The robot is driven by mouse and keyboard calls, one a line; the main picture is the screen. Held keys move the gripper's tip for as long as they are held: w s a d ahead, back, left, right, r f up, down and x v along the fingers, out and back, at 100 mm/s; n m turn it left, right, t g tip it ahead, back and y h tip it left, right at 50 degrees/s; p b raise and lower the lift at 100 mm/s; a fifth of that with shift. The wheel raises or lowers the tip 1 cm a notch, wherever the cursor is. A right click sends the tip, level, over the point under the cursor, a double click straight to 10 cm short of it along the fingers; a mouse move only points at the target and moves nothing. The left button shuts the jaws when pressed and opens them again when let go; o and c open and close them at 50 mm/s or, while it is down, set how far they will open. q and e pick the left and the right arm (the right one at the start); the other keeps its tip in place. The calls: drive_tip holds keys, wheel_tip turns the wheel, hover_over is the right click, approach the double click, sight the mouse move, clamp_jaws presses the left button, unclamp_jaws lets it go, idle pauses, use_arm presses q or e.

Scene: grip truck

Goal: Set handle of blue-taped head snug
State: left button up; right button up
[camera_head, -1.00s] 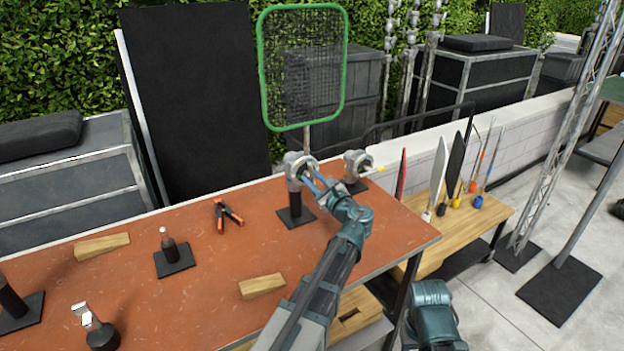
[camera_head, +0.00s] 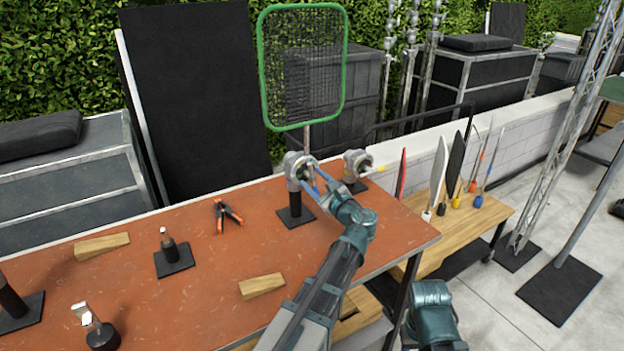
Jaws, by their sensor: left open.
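A grey grip head (camera_head: 297,168) tops a short black post on a square base on the orange table. The stem of a green-framed net (camera_head: 260,75) rises from it. I cannot make out blue tape on either head. My right gripper is not in view.
An orange-handled clamp (camera_head: 228,215), wooden wedges (camera_head: 262,286) and a small post on a black base (camera_head: 173,257) lie left of my arm on the orange table (camera_head: 190,310). A wooden side table (camera_head: 480,222) holds several coloured flags to the right.

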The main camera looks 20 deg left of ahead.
use_arm(q)
drive_tip(key=v, duration=1.2)
drive_tip(key=shift+s+d, duration=0.15)
drive_tip(key=shift+s, duration=0.05)
drive_tip(key=n, duration=2.5)
drive_tip(key=shift+f+n, duration=0.1)
drive_tip(key=shift+n, duration=0.2)
drive_tip(key=shift+w, duration=0.1)
